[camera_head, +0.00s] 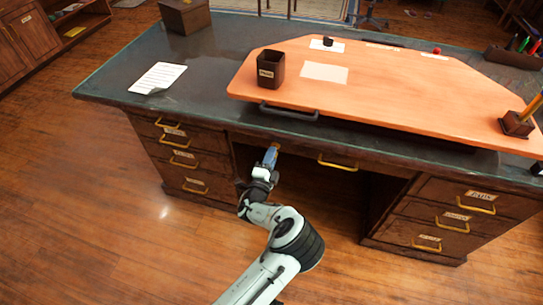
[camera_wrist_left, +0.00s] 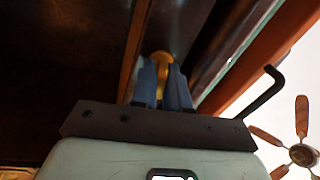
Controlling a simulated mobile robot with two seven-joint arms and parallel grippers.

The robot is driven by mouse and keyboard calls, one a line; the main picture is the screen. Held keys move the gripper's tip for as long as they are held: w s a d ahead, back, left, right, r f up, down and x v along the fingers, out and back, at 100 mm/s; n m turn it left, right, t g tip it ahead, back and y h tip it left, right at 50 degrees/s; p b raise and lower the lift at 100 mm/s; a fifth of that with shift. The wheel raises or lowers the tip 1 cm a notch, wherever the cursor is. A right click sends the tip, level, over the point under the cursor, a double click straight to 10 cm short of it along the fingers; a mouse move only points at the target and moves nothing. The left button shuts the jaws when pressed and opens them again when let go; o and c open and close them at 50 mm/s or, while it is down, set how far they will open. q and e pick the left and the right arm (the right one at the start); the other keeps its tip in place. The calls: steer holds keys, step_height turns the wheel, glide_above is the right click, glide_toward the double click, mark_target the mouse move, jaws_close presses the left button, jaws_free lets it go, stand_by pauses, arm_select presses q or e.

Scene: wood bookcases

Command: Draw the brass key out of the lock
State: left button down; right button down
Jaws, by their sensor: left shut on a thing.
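My left gripper (camera_head: 271,155) reaches the desk's front under the tabletop, between the left drawers and the middle. Its blue fingers are shut on the brass key (camera_head: 277,146). In the left wrist view the yellow head of the brass key (camera_wrist_left: 161,60) shows between the fingertips of the left gripper (camera_wrist_left: 164,80). The lock is hidden behind the key and fingers, so I cannot tell how deep the key sits. A small dark and pale piece at the right edge of the head view may be my right gripper (camera_head: 537,168); its fingers do not show.
The desk (camera_head: 215,60) has labelled drawers with brass handles on both sides. A dark bar handle (camera_head: 289,112) juts from the orange board (camera_head: 400,85) above my left gripper. A dark cup (camera_head: 270,70) stands on the board. The floor in front is clear.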

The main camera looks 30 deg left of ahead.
arm_select(q)
steer(key=shift+s+d+f, duration=0.1)
steer(key=shift+s+d, duration=0.05)
steer(key=shift+s, duration=0.5)
stand_by(0.3)
steer(key=p+v, duration=0.3)
steer(key=v, duration=0.6)
steer(key=shift+s, duration=0.4)
stand_by(1.2)
